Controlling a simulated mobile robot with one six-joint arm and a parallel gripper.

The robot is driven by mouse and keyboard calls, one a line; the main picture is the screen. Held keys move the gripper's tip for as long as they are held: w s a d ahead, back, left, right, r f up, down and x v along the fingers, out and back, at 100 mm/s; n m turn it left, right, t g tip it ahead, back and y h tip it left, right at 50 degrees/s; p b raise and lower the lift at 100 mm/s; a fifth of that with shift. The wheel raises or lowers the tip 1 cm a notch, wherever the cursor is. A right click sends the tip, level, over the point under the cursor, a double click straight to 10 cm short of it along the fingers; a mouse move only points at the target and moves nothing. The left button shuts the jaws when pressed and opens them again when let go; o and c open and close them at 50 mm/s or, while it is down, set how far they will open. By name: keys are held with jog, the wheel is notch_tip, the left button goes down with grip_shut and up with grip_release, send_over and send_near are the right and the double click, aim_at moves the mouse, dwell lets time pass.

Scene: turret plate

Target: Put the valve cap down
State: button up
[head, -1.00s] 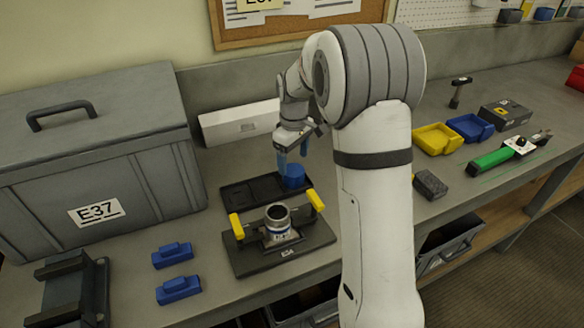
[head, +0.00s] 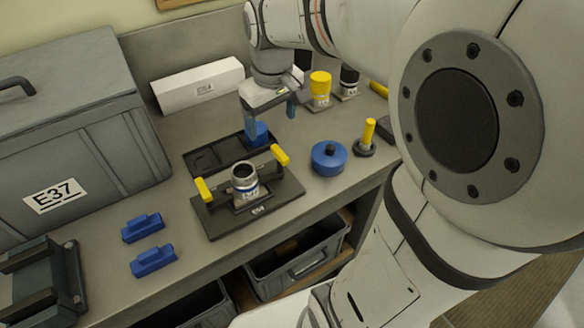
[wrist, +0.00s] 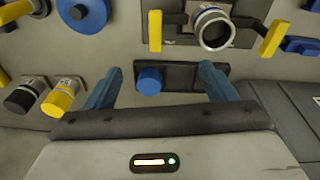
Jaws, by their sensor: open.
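The valve cap, a small blue cylinder (head: 257,132), stands in the right part of the black two-part tray (head: 203,161). In the wrist view the cap (wrist: 149,80) lies between the spread fingers, nearer the left one, in the tray (wrist: 182,87). My gripper (head: 271,118) is open and empty over the tray, its blue fingers apart. In the wrist view the gripper (wrist: 159,70) shows clear space around the cap. The grey valve body (head: 244,180) stands open-topped on a dark plate with yellow clamps, just in front of the tray.
A large grey case (head: 75,140) stands left, and a white box (head: 198,84) behind. Two blue blocks (head: 147,228) lie front left. A round blue part (head: 330,158), a yellow-handled piece (head: 367,132) and a yellow-topped cylinder (head: 320,88) stand to the right.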

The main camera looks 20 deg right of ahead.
jog(key=s+f+m+t, duration=0.1)
jog(key=s+f+m, duration=0.2)
jog(key=s, duration=0.9)
jog(key=shift+s+f, duration=0.35)
jog(key=shift+s, duration=0.05)
jog(key=shift+a, duration=0.1)
